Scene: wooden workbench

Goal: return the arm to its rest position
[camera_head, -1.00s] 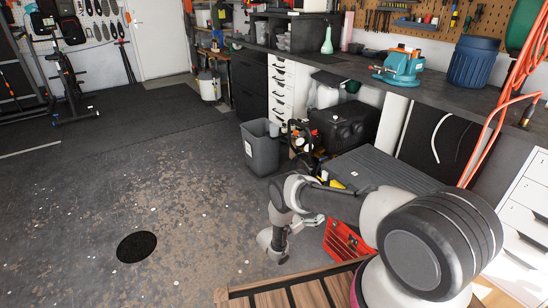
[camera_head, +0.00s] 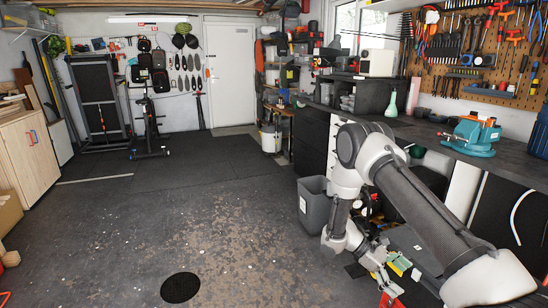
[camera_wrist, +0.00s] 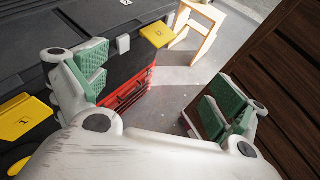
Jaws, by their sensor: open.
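My gripper (camera_head: 386,268) hangs at the end of my arm on the right side of the head view, low and in front of the workbench. My arm rises to a high bent elbow, then drops to the wrist. In the wrist view my gripper (camera_wrist: 158,86) has its two green-padded fingers wide apart with nothing between them. A red toolbox (camera_wrist: 130,95) and a black case with yellow latches (camera_wrist: 110,18) lie beyond the fingers. In the head view the area around the fingertips is cluttered, and I cannot tell whether they touch anything.
A grey bin (camera_head: 314,204) stands close to my wrist on its left. The dark workbench (camera_head: 420,130) with a teal vise (camera_head: 473,136) runs along the right. A wooden stool (camera_wrist: 197,25) shows in the wrist view. The floor (camera_head: 200,225) at left and centre is open.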

